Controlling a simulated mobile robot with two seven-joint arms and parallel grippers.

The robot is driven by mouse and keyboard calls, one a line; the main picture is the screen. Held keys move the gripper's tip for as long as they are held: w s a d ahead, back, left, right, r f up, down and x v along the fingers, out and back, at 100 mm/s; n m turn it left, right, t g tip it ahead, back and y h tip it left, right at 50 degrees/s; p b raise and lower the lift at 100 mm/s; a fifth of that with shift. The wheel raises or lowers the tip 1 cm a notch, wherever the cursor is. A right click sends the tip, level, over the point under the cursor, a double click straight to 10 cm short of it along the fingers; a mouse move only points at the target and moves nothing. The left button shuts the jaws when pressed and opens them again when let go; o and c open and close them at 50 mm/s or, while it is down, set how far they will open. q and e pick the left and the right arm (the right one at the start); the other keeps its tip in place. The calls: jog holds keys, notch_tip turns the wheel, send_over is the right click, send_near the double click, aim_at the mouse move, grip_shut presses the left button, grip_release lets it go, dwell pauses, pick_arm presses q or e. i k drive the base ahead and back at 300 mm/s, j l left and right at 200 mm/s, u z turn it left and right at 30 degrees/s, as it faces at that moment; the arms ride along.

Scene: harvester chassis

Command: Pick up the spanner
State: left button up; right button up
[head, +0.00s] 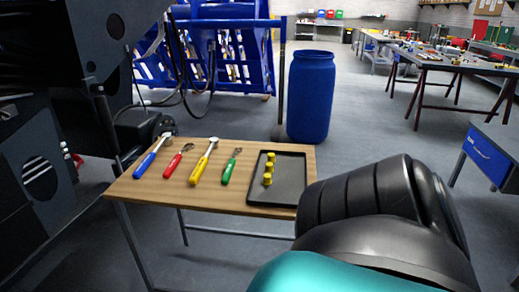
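Several hand tools with coloured handles and metal heads lie side by side on a small wooden table (215,151). From left to right they are a blue-handled tool (151,158), a red-handled tool (177,161), a yellow-handled tool (203,163) and a green-handled tool (231,167). Their heads are too small to tell which one is the spanner. My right arm shows as a large black and teal link at the lower right, in front of the table's right corner; its gripper is not in view. My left gripper is not in view.
A blue barrel (311,97) stands behind the table. Dark machinery (35,140) stands close on the left. Workbenches (450,62) stand at the back right, with open floor between.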

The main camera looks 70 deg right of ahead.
aim_at(228, 171)
jog(key=z, duration=1.9)
jog(key=u, duration=0.45)
jog(key=j+u, duration=0.1)
jog(key=u, duration=0.3)
jog(key=i+u, duration=0.1)
jog(key=u, duration=0.8)
jog(key=i+u, duration=0.1)
jog(key=u, duration=0.35)
jog(key=i, duration=0.85)
jog(key=z, duration=2.9)
